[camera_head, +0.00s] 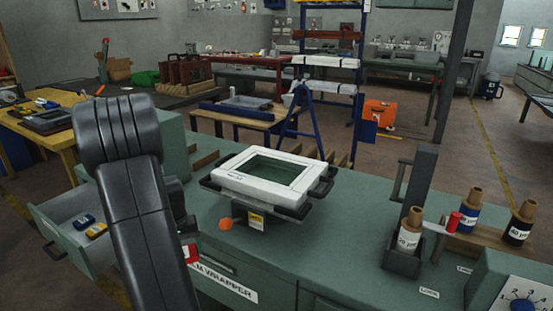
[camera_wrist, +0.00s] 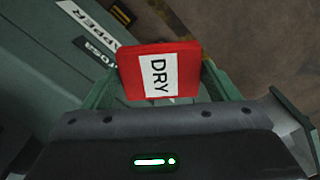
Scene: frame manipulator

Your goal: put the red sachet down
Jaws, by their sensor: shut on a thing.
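The red sachet (camera_wrist: 187,60) has a white label reading DRY. In the wrist view it sits between the two green fingers of my gripper (camera_wrist: 160,76), which is shut on it. In the head view a small part of the red sachet (camera_head: 192,254) shows just right of my dark arm, in front of the green bench's drawer fronts. My arm hides most of the gripper there. The wrist view shows the bench front with its labels at upper left and the floor beyond the sachet, so the sachet appears held in the air.
An open drawer (camera_head: 62,228) at left holds blue and yellow items. On the green bench (camera_head: 345,225) stand a white frame (camera_head: 268,175) on a dark fixture, an orange knob (camera_head: 226,224) and, at right, several labelled bottles (camera_head: 468,212). Bare bench top lies between fixture and bottles.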

